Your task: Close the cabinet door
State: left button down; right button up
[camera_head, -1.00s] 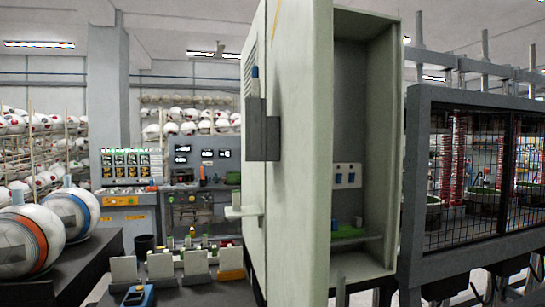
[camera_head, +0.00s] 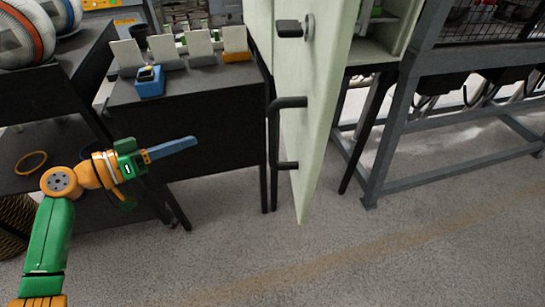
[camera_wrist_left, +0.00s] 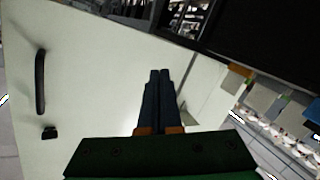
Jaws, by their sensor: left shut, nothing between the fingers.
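The pale cabinet door (camera_head: 318,110) stands open, swung out toward me, and its lower edge shows in the head view. A dark bar handle (camera_head: 273,130) and a dark latch knob (camera_head: 290,28) are on its left face. The cabinet (camera_head: 392,48) is behind it, mostly cut off at the top. My left gripper (camera_head: 192,141) is shut and empty, left of the door and apart from it. In the left wrist view, its closed fingers (camera_wrist_left: 160,73) point past the door's pale face (camera_wrist_left: 85,75), with the handle (camera_wrist_left: 41,82) at the left. My right gripper is out of view.
A black table (camera_head: 200,92) with several upright white plates and a blue device (camera_head: 150,82) stands behind my left gripper. A grey metal frame (camera_head: 385,150) stands right of the cabinet. The floor (camera_head: 400,250) in front is clear.

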pick_arm(q)
jog(key=s+d+r+m+g+h, duration=0.35)
jog(key=s+r+m, duration=0.25)
jog(key=r, duration=0.2)
jog(key=m+g+h, duration=0.2)
jog(key=m+g, duration=0.3)
jog(key=m, duration=0.1)
send_near(309, 142)
jog(key=d+p, duration=0.5)
jog(key=p, duration=0.2)
jog(key=shift+w+d+r, duration=0.2)
jog(key=shift+w+d, duration=0.05)
jog(key=shift+d, duration=0.1)
jog(key=shift+w+d+f+p, duration=0.1)
jog(key=shift+d+f+p, duration=0.25)
jog(key=shift+d, duration=0.2)
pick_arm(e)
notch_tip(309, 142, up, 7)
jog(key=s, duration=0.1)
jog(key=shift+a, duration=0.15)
pick_arm(q)
jog(key=shift+d+t, duration=0.1)
jog(key=shift+t, duration=0.15)
